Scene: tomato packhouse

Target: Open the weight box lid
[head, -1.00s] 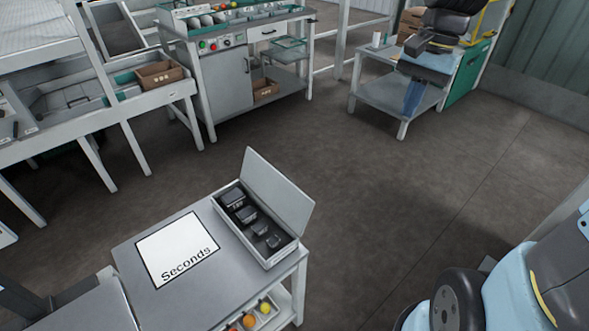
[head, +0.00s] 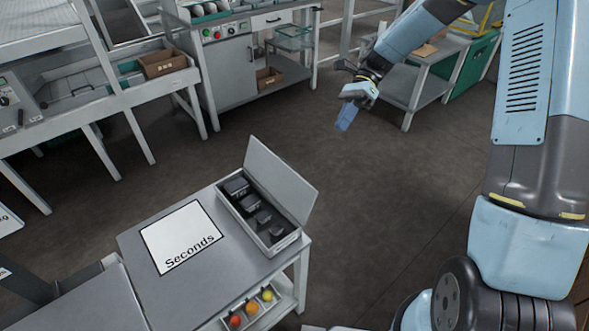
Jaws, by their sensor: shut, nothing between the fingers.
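The weight box (head: 275,249) is a grey box on the right side of the small grey table. Its lid (head: 279,179) stands open, tilted back on the far right edge. Several dark weights (head: 264,217) sit in a row inside, getting smaller toward the near end. My gripper (head: 345,119) is in the air beyond the box, up and to the right of the lid, clear of it. Its fingers point down and are shut with nothing between them.
A white "Seconds" sheet (head: 180,237) lies on the table (head: 219,277) left of the box. A tray of colored tomatoes (head: 251,308) sits below the tabletop. A grey cabinet bench (head: 230,86) and a side table (head: 427,91) stand behind. The floor between is clear.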

